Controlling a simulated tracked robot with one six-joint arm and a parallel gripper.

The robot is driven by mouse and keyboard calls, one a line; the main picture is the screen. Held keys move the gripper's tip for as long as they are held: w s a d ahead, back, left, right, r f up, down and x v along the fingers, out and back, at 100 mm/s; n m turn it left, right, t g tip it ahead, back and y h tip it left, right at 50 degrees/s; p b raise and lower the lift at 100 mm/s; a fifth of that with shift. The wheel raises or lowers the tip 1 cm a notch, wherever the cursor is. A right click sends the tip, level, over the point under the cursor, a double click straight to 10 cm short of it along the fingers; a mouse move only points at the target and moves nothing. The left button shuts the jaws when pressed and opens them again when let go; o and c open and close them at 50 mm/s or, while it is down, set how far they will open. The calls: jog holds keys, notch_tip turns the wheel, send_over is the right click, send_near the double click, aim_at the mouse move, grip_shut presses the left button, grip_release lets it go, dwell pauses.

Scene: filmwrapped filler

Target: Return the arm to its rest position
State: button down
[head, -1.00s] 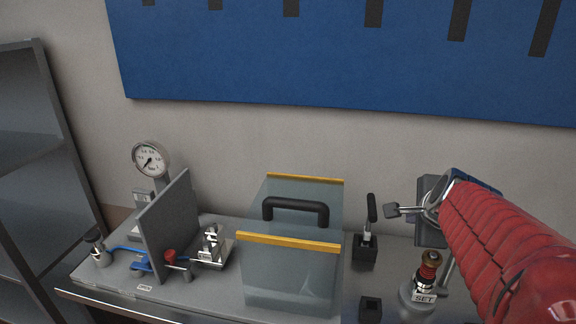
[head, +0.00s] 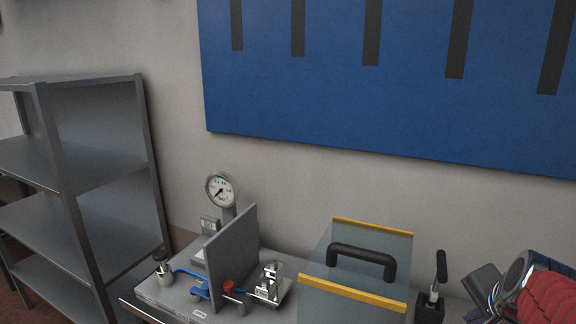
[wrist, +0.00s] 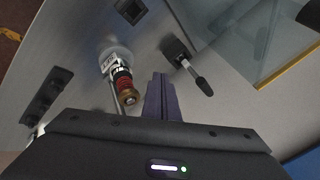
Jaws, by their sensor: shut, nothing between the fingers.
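My red arm reaches in at the lower right of the head view, and the end of it with my gripper (head: 484,300) is partly cut off there. In the wrist view, my gripper (wrist: 162,92) shows its dark fingers together, with nothing between them. It hangs over the grey bench top (wrist: 70,50). A brass-and-red regulator knob (wrist: 123,82) is just left of the fingers in that view, and a black lever (wrist: 195,75) is just right. Both appear apart from the fingers.
A clear guard with yellow edges and a black handle (head: 362,262) stands left of my arm. Further left are a pressure gauge (head: 222,190), a grey upright plate (head: 232,258) and a clamp (head: 270,284). A metal shelf (head: 105,190) stands far left.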

jog(key=s+a+n+y, duration=0.1)
jog(key=s+a+n, duration=0.1)
jog(key=a+n, duration=0.3)
jog(key=s+a+n+y, duration=0.1)
jog(key=s+a+n, duration=0.2)
jog(key=a, duration=0.6)
jog(key=s+a+f+n, duration=0.1)
jog(key=s+a+n, duration=0.2)
jog(key=a+n, duration=0.4)
jog(key=shift+a+g+y, duration=0.35)
jog(key=shift+g+y, duration=0.05)
